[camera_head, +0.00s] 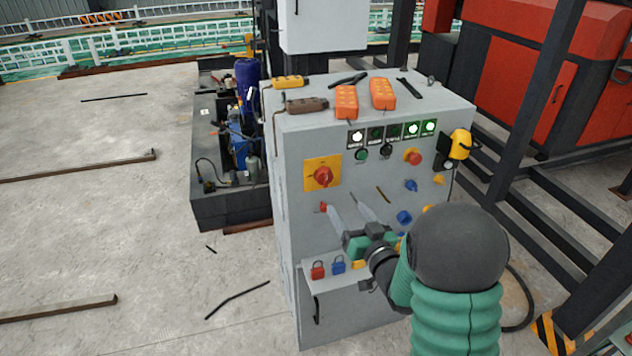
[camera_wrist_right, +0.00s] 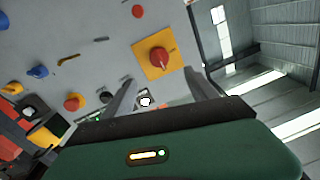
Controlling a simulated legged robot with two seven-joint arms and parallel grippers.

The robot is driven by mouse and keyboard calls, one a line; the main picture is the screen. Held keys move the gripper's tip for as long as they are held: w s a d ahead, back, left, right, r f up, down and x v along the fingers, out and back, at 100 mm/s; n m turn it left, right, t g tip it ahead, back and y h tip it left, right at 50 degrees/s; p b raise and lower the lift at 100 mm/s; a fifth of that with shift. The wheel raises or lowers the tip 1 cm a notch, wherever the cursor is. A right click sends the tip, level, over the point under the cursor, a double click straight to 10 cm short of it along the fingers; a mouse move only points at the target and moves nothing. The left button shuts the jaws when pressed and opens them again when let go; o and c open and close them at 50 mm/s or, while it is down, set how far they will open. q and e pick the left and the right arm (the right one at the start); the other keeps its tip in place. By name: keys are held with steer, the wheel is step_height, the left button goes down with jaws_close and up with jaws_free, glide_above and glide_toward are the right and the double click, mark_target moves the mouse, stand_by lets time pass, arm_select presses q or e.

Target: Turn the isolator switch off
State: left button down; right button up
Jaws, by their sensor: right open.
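The isolator switch is a red rotary knob (camera_head: 323,176) on a yellow square plate (camera_head: 309,164), at the upper left of the grey cabinet's front (camera_head: 292,215). In the right wrist view the knob (camera_wrist_right: 159,60) and its plate (camera_wrist_right: 145,50) show upper right of centre, beyond the fingers. My right gripper (camera_head: 343,206) is open and empty, below and a little right of the switch in the head view, apart from it. In the wrist view its two fingers (camera_wrist_right: 160,88) stand spread. My left gripper is not in view.
Indicator lights (camera_head: 392,132), a red button (camera_head: 413,157) and blue knobs (camera_head: 404,217) share the panel. Red and blue padlocks (camera_head: 318,270) sit on the lower ledge. Orange handsets (camera_head: 346,101) lie on top. A black machine base (camera_head: 225,205) stands to the left.

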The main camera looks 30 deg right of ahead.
mark_target(328, 181)
steer(key=w, duration=0.4)
steer(key=w+d+p, duration=0.1)
steer(key=w, duration=0.4)
steer(key=w+d, duration=0.1)
steer(key=w, duration=0.3)
steer(key=shift+w+d+p, duration=0.15)
steer(key=shift+w+p, duration=0.2)
steer(key=shift+s+d, duration=0.1)
steer(key=c, duration=1.4)
steer(key=shift+o, duration=0.2)
